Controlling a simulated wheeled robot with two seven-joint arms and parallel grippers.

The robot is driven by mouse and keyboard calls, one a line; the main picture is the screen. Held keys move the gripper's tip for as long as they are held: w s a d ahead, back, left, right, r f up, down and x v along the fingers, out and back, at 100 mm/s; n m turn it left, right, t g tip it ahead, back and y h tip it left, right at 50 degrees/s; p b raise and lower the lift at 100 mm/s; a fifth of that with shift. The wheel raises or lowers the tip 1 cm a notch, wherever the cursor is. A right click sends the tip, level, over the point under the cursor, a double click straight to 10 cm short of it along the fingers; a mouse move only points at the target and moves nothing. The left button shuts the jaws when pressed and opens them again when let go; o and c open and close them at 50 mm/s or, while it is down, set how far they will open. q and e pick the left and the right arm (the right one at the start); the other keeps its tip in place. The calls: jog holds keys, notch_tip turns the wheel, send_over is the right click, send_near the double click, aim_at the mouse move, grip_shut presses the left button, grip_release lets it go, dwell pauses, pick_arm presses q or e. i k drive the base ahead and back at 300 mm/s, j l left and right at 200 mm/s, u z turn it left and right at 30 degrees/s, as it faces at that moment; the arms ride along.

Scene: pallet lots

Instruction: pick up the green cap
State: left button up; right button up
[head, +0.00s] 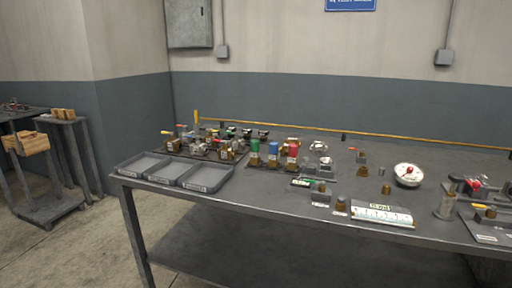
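A green cylindrical piece (255,146), which looks like the green cap, stands near the middle of the metal workbench (290,215). It sits at the left of a short row, with a blue piece (273,148) and a red piece (293,150) to its right. Brass-coloured blocks stand just in front of these pieces. The green piece is small in the picture, and its exact shape is hard to make out. Neither of my grippers is in the head view.
Three joined grey trays (175,171) lie at the bench's left front. Several small fittings crowd behind them. A round gauge (408,174) and a white labelled strip (382,214) lie to the right. A yellow rail (380,143) runs along the back. A cart (50,207) stands at far left.

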aim_at(254, 143)
jog(key=i+j, duration=0.2)
jog(key=j, duration=0.2)
jog(key=i+j, duration=0.2)
jog(key=j, duration=0.15)
jog(key=i+j, duration=0.2)
jog(key=j, duration=0.2)
jog(key=i+j, duration=0.2)
jog(key=j, duration=0.15)
